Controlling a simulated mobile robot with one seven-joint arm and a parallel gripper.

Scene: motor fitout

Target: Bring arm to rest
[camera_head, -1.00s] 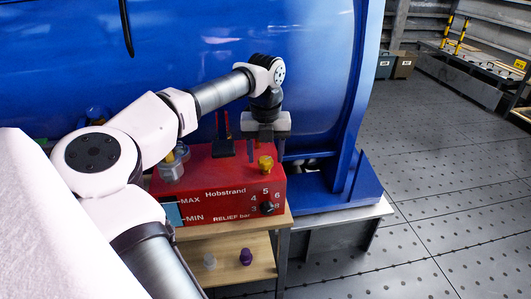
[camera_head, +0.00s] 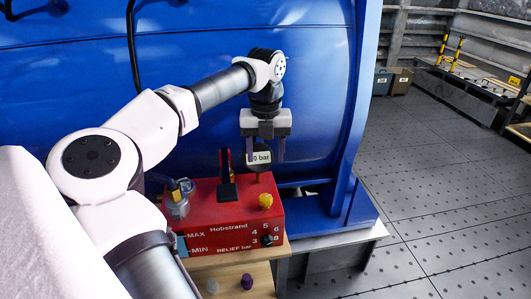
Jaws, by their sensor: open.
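My gripper (camera_head: 264,150) hangs from the end of my white and grey arm, above the right part of a red box (camera_head: 215,220). Its two fingers point down and are apart, with nothing held between them. A round gauge (camera_head: 259,158) marked "0 bar" on the box shows between and behind the fingers. I cannot tell the exact gap between fingers and gauge. The box also bears a red lever with a black base (camera_head: 227,188), a yellow knob (camera_head: 265,201), a black dial (camera_head: 267,240) and a clear-sided metal fitting (camera_head: 179,203) at its left.
A large blue housing (camera_head: 310,80) stands close behind my arm. Open floor (camera_head: 430,180) lies to the right; bins (camera_head: 400,80) stand far back.

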